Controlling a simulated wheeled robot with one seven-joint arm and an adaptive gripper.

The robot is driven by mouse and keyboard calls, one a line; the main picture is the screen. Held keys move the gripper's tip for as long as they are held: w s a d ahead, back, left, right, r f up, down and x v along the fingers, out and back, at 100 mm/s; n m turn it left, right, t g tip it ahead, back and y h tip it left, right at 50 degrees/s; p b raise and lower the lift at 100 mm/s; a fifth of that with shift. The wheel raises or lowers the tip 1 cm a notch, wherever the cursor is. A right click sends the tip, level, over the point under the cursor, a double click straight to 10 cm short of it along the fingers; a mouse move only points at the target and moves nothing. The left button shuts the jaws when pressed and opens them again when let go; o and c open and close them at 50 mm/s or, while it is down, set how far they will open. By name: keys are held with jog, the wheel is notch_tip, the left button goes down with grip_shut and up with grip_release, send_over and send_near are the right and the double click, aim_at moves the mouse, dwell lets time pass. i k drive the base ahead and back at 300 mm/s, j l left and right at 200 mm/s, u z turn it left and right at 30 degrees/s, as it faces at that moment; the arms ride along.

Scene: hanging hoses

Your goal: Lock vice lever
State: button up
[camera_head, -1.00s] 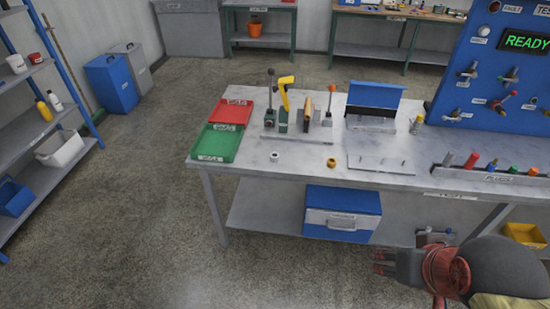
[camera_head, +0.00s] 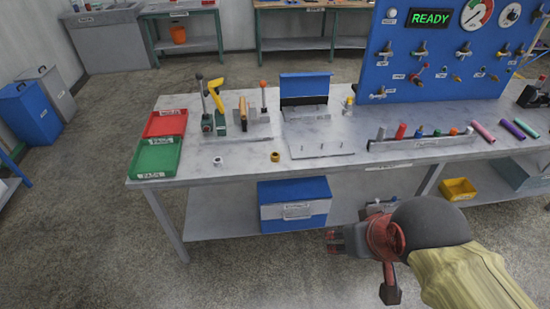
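A small fixture group stands on the grey bench (camera_head: 225,165) at the back left. It has a lever with a black knob (camera_head: 200,77), a yellow handle (camera_head: 215,88), an upright tan piece (camera_head: 243,108) and a lever with a red ball knob (camera_head: 263,86). Both levers stand roughly upright. I cannot tell which one is the vice lever or make out the jaws. My gripper (camera_head: 332,241) is in front of the bench, low and to the right of the fixtures, far from them. Its fingertips point left and look apart, with nothing between them.
Red (camera_head: 166,123) and green (camera_head: 157,156) trays lie at the bench's left end. A white nut (camera_head: 217,161) and brass ring (camera_head: 275,156) lie near the front. A blue panel (camera_head: 450,50) reads READY. A blue box (camera_head: 294,203) sits on the lower shelf. Floor is free at front left.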

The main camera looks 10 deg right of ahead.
aim_at(262, 84)
jog(key=i+j+z, duration=0.1)
jog(key=i, duration=0.35)
jog(key=i+j+z, duration=0.1)
jog(key=i+j, duration=0.2)
jog(key=i, duration=0.2)
jog(key=i+j+z, duration=0.1)
jog(key=i, duration=0.35)
jog(key=i+j+z, duration=0.1)
jog(key=i+j, duration=0.3)
